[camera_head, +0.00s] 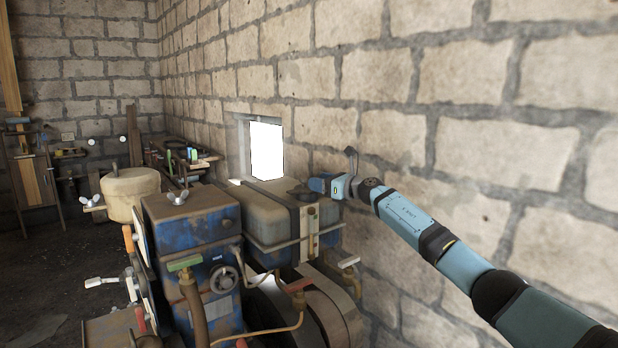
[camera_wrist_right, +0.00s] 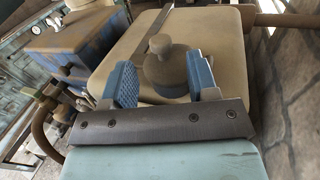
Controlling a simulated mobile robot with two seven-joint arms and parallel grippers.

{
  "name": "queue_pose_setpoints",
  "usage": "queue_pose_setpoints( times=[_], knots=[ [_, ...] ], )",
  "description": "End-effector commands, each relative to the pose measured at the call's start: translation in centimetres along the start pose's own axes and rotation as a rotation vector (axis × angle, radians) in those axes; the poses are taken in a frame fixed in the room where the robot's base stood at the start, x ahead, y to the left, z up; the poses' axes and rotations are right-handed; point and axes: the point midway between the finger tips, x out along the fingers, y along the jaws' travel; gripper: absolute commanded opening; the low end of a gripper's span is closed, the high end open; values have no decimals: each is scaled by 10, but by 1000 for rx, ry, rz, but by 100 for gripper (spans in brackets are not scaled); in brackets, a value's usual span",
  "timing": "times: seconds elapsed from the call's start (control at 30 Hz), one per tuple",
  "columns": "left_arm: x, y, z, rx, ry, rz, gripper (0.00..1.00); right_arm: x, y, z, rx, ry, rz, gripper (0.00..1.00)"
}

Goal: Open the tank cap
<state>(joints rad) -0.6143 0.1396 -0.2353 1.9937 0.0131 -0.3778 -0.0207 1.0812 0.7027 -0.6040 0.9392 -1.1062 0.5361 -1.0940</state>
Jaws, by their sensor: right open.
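The tank (camera_head: 262,216) is a grey-beige box with rounded edges on top of the engine, close to the stone wall. Its dark round cap (camera_head: 299,192) has a raised knob and sits on the tank top. In the right wrist view the cap (camera_wrist_right: 166,72) stands between the two blue fingers of my right gripper (camera_wrist_right: 160,76). The fingers are open, one on each side of the knob, with gaps visible. The gripper (camera_head: 318,186) comes in from the right in the head view. My left gripper is not in view.
A blue, rusty engine block (camera_head: 190,228) with a small handwheel stands left of the tank. A metal strap (camera_head: 309,228) runs over the tank. The stone wall (camera_head: 440,130) is close behind and right. A beige round container (camera_head: 130,193) stands at the left.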

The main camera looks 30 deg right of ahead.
Motion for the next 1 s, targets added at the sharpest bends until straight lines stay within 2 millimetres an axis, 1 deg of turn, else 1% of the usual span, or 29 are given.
queue_pose_setpoints(
  times=[0.03, 0.1, 0.23, 0.4, 0.67, 0.7, 0.77, 0.8, 0.87, 0.9, 0.93, 1.0],
  knots=[
    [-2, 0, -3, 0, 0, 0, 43, 11, 0, 2, 4, -1, 0, 54],
    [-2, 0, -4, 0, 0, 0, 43, 22, 1, 2, 4, -1, 1, 54],
    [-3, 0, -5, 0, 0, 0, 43, 35, 0, 1, 3, -1, -1, 54],
    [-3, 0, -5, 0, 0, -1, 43, 43, 0, 0, 1, 0, 1, 54],
    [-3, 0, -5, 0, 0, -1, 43, 44, 0, 0, 1, 0, 0, 54],
    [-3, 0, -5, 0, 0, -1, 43, 44, 0, 0, 1, 0, 0, 52],
    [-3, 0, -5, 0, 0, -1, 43, 44, 0, 0, 1, 0, 0, 38],
    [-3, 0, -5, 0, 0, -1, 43, 44, 0, 0, 1, 0, 0, 29],
    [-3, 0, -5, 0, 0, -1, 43, 44, 0, 0, 1, 0, 0, 15],
    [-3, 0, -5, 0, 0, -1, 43, 44, 0, 0, 1, 0, 0, 6],
    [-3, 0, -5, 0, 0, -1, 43, 44, 0, 0, 1, 0, 0, 0],
    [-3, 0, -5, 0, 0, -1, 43, 44, 0, -1, 1, 0, 0, 0]
  ],
)
